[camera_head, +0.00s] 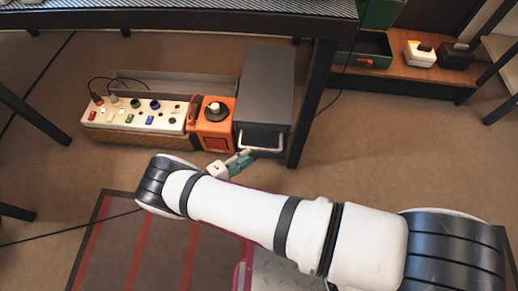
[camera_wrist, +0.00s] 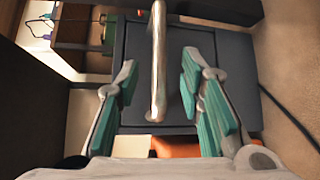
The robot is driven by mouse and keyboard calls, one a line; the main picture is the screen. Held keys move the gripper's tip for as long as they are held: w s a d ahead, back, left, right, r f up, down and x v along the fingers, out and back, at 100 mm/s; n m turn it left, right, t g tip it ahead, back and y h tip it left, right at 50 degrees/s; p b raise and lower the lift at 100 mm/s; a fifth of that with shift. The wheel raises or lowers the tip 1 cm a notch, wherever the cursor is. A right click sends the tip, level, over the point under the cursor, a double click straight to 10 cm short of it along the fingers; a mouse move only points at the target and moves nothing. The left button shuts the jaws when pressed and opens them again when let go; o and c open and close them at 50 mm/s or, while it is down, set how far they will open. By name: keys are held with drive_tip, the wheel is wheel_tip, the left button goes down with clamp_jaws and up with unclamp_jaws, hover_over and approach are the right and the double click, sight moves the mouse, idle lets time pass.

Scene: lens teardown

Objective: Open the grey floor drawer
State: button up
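The grey floor drawer unit (camera_head: 263,92) is a dark grey box on the floor under the table. Its front has a pale bar handle (camera_head: 262,148) and looks flush with the body. In the wrist view the drawer front (camera_wrist: 218,45) fills the middle, and the metal handle (camera_wrist: 158,62) runs up and down in the picture. My gripper (camera_head: 238,163) is at the front of the drawer, by the handle's left end in the head view. In the wrist view my gripper (camera_wrist: 160,68) is open, one teal-padded finger on each side of the handle, with gaps showing.
An orange box (camera_head: 213,125) with a black knob stands close left of the drawer, beside a white panel (camera_head: 135,114) with coloured knobs. A dark table leg (camera_head: 313,105) rises close to its right. A black cable (camera_wrist: 290,115) shows at right. Floor in front is partly clear.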

sight(259, 148)
drive_tip(key=b+x, duration=0.1)
drive_tip(key=x, duration=0.5)
drive_tip(key=shift+w+d, duration=0.2)
drive_tip(key=shift+d, duration=0.1)
clamp_jaws()
